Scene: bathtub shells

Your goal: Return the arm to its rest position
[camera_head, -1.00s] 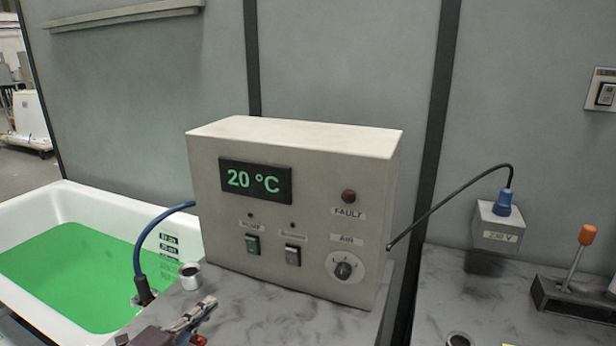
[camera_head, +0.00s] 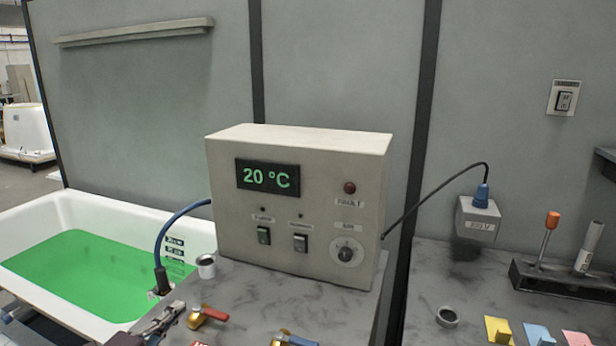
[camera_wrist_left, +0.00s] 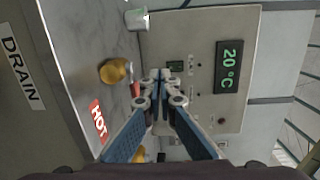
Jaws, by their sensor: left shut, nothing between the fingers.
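My left gripper (camera_head: 172,314) shows at the bottom left of the head view, in front of the control box and low over the grey counter. In the left wrist view its two blue-padded fingers (camera_wrist_left: 161,78) meet at their tips with nothing between them. The white control box (camera_head: 300,205) stands behind it, with its display reading 20 °C; it also shows in the left wrist view (camera_wrist_left: 205,110). My right gripper is in neither view.
A tub (camera_head: 188,238) of green liquid stands at left. A red-handled valve (camera_head: 205,316) and a small metal cup (camera_head: 206,266) are close to the gripper. A blue hose (camera_head: 168,232) rises behind. A tool rack (camera_head: 560,280) and coloured pieces are on the right counter.

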